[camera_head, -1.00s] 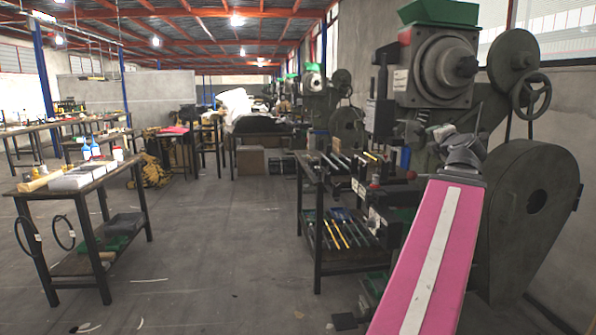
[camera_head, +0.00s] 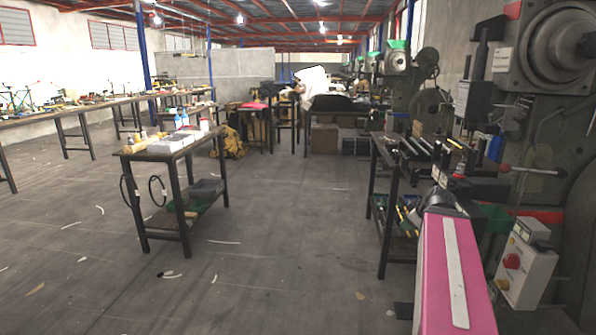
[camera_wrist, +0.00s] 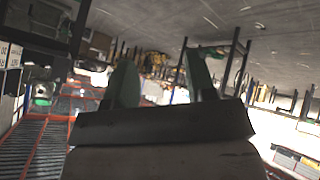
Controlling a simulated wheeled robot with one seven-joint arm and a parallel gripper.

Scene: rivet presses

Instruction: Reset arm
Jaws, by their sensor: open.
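My pink arm (camera_head: 447,270) with a pale stripe rises from the bottom right in the head view, beside the rivet press. Its far end is dark, and the gripper cannot be made out there. In the wrist view my gripper (camera_wrist: 160,82) shows two greenish fingers standing well apart, with nothing between them. The wrist picture is tilted and partly blurred. The large grey rivet press (camera_head: 545,60) stands at the right, cut off by the picture edge.
A dark rack table (camera_head: 384,205) with rods stands left of the press, close to my arm. A control box (camera_head: 527,270) with a red button is at lower right. A small worktable (camera_head: 181,200) stands left. The floor (camera_head: 290,260) between the tables is open.

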